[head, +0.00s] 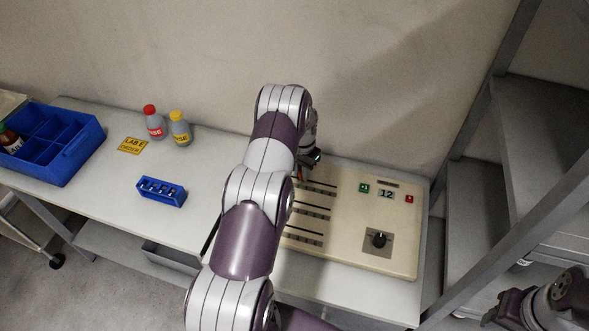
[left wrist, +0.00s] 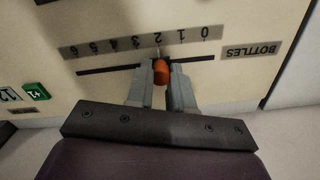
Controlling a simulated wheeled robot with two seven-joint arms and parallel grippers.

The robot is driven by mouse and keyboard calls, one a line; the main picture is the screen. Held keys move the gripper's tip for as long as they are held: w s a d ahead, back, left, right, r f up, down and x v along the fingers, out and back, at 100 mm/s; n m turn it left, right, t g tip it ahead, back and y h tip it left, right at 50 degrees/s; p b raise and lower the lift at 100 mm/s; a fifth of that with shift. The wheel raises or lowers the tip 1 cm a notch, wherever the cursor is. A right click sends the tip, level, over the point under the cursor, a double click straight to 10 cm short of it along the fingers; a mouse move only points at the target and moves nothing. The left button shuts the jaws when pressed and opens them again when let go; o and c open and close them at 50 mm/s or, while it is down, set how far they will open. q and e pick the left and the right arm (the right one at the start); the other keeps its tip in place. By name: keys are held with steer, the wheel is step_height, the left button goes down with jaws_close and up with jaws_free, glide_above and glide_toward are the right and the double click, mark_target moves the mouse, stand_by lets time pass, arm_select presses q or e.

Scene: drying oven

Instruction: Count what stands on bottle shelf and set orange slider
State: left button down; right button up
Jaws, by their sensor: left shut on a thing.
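The orange slider (left wrist: 160,72) sits on the slot labelled BOTTLES in the left wrist view, close to the 2 mark of a scale (left wrist: 136,43) from 0 to 6. My left gripper (left wrist: 161,82) is shut on the slider, one finger on each side. No shelf marked for bottles is identifiable; grey shelving (head: 475,190) stands at the right.
The panel has several slots, a 12 display (head: 386,194), a green button (head: 364,188), a red button (head: 409,198) and a black knob (head: 379,240). Red-capped (head: 154,126) and yellow-capped (head: 180,131) bottles, a blue rack (head: 161,192) and a blue crate (head: 70,165) stand left.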

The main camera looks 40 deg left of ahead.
arm_select(q)
steer(key=c, duration=1)
jaws_free()
steer(key=shift+a, duration=0.1)
steer(key=shift+r, duration=0.1)
steer(key=shift+r, duration=0.25)
steer(key=shift+r+b, duration=1.8)
steer(key=shift+r, duration=4.3)
